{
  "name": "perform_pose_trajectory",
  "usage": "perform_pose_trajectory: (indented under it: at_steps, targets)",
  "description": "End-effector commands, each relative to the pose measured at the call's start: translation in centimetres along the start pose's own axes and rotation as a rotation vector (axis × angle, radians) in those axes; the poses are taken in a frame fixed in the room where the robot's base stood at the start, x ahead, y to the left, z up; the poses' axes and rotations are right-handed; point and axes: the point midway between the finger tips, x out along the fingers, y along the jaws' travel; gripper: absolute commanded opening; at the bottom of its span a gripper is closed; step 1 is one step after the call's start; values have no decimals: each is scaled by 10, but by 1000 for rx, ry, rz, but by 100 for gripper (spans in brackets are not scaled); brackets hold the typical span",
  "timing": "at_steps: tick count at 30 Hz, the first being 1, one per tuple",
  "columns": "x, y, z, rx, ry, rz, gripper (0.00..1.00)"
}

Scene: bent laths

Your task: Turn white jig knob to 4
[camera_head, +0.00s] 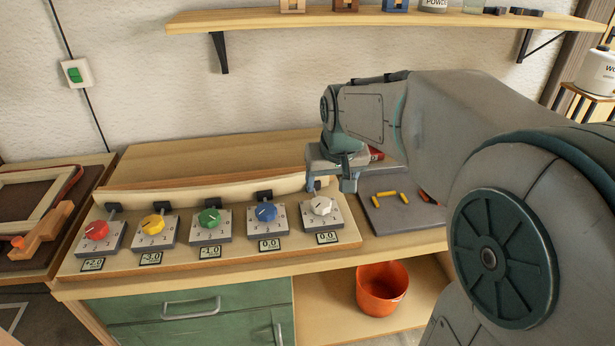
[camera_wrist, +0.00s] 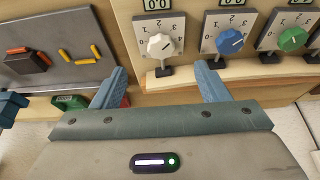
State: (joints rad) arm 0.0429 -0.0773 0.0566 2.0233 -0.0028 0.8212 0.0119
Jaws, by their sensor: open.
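The white jig knob (camera_head: 321,206) sits on its grey dial plate at the right end of a row of knobs; the display below it reads 0.0. In the wrist view the white knob (camera_wrist: 161,46) lies beyond the fingertips, roughly centred between them. Its pointer direction is too small to tell. My gripper (camera_head: 331,184) is open and empty, just behind the white knob and apart from it. The two blue-grey fingers (camera_wrist: 160,80) are spread wide in the wrist view.
Blue (camera_head: 265,212), green (camera_head: 210,217), yellow (camera_head: 153,224) and red (camera_head: 96,230) knobs stand to the left on the same board. A curved lath (camera_head: 200,196) runs behind them. A grey tray (camera_head: 385,218) with yellow and orange pieces lies right. An orange bucket (camera_head: 382,290) stands below.

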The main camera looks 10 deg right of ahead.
Motion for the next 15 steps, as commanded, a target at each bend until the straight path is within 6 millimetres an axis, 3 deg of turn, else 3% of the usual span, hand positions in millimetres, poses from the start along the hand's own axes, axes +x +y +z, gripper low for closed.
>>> perform_pose_trajectory:
  at_steps: [5,10,15]
  targets:
    - [12,1,-25,1,17,-2,68]
    - [29,2,-27,3,15,-2,68]
    - [63,2,-27,4,13,-2,68]
